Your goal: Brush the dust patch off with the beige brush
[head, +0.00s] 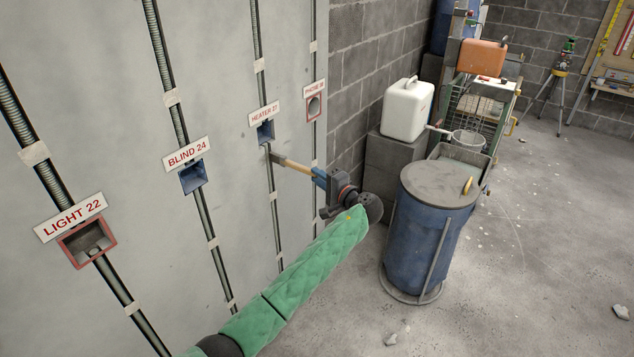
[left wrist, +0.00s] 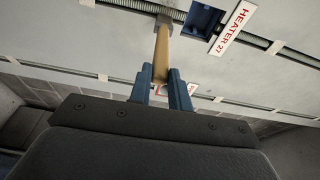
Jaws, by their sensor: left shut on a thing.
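My left gripper (head: 318,176) is shut on the wooden handle of the beige brush (head: 292,164). The brush points left toward the wall, its grey head close below the blue box under the HEATER 27 label (head: 264,115). In the left wrist view, the blue fingers (left wrist: 162,84) hold the handle (left wrist: 161,52), and the brush head (left wrist: 165,22) lies over the conduit beside the blue box (left wrist: 203,19). I cannot tell whether the head touches the wall. I cannot make out a dust patch; it may be hidden by the brush head. My right gripper is not in view.
The wall panel has vertical conduits and labelled boxes: LIGHT 22 (head: 86,243), BLIND 24 (head: 193,177) and PHONE (head: 314,106). A blue barrel (head: 420,235) stands right of my left arm. A white canister (head: 407,110) sits on grey blocks behind. The floor at right is mostly clear.

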